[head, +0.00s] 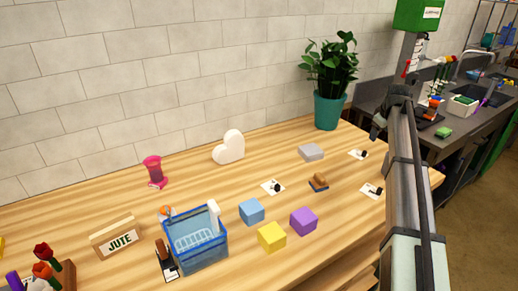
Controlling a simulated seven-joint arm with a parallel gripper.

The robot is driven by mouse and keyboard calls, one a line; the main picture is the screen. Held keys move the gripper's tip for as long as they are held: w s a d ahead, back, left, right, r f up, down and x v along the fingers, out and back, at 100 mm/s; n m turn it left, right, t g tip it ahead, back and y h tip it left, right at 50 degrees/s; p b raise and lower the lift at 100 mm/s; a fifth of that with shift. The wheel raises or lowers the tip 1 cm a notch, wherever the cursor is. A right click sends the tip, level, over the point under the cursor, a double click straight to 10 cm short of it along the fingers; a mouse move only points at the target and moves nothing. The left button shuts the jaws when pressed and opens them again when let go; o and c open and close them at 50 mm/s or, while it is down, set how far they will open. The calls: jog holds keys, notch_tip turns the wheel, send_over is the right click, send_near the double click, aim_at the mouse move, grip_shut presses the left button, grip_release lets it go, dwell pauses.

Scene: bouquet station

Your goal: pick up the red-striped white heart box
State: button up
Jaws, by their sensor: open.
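A white heart-shaped box (229,148) stands upright near the back of the wooden table, close to the tiled wall. It looks plain white from here; no red stripes show. My gripper (376,134) is at the far right, at the end of my arm, above the table's right end. It is small and dark here, apart from the heart box and well to its right. It is open, with nothing seen in it.
A pink spool (153,172) stands left of the heart. A blue basket (197,240), blue cube (252,211), yellow cube (271,236) and purple cube (303,221) are in front. A grey block (311,152) and potted plant (329,109) are right.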

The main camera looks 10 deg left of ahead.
jog(key=a+r+n+g, duration=0.15)
jog(key=a+n, duration=0.35)
jog(key=a, duration=1.1)
notch_tip(320, 180, up, 6)
jog(key=n+g, duration=0.4)
jog(key=n, duration=0.9)
send_over(228, 133)
jog(key=shift+d, duration=0.1)
notch_tip(228, 133, down, 8)
jog(key=shift+f, duration=0.25)
jog(key=shift+s+d+f, duration=0.15)
jog(key=shift+s+f, duration=0.05)
jog(key=shift+f, duration=1.1)
jog(key=shift+s+d+f, duration=0.1)
jog(key=shift+s+f, duration=0.05)
jog(key=shift+f, duration=1.1)
jog(key=c, duration=1.2)
jog(key=shift+o, duration=0.2)
jog(key=shift+r, duration=0.15)
